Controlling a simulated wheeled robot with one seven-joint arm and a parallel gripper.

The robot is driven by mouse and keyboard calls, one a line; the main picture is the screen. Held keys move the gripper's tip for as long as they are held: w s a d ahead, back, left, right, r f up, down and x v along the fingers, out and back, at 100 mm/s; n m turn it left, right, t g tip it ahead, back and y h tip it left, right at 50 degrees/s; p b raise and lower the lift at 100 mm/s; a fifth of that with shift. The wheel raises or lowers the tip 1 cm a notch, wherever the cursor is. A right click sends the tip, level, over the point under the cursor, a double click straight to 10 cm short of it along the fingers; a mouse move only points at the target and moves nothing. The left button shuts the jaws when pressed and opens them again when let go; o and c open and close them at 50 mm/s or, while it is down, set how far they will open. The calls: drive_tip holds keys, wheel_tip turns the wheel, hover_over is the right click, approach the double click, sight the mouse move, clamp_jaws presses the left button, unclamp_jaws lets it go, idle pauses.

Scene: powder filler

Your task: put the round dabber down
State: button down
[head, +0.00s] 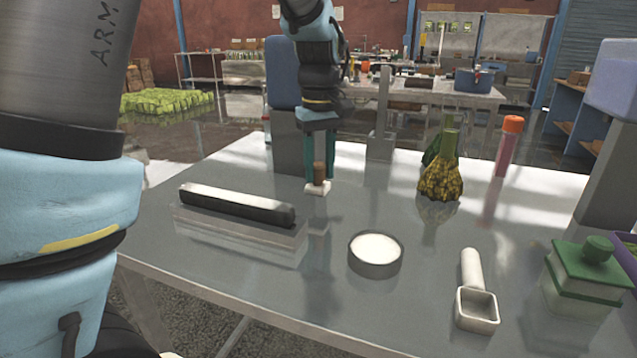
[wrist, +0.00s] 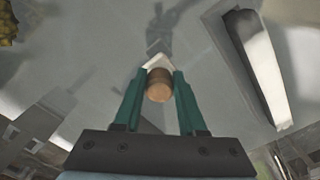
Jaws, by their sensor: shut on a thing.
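My gripper (head: 318,165) points down over the table, its green fingers shut on the round dabber (head: 319,178). The dabber has a brown wooden handle and a white lower end. In the wrist view the dabber (wrist: 159,85) sits between the two fingertips, with its white end (wrist: 157,62) pointing away from the camera. In the head view the white end is close to the grey tabletop (head: 335,270); I cannot tell whether it touches.
A long black and white block (head: 237,205) lies left of the dabber. A round dish of white powder (head: 375,254) and a white scoop (head: 474,292) are nearer the front. Bare tabletop surrounds the dabber.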

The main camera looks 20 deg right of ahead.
sight(319, 186)
drive_tip(key=shift+f, duration=1.8)
drive_tip(key=shift+f, duration=0.2)
drive_tip(key=shift+c, duration=2.4)
unclamp_jaws()
wheel_tip(319, 186, up, 12)
drive_tip(key=shift+r, duration=0.2)
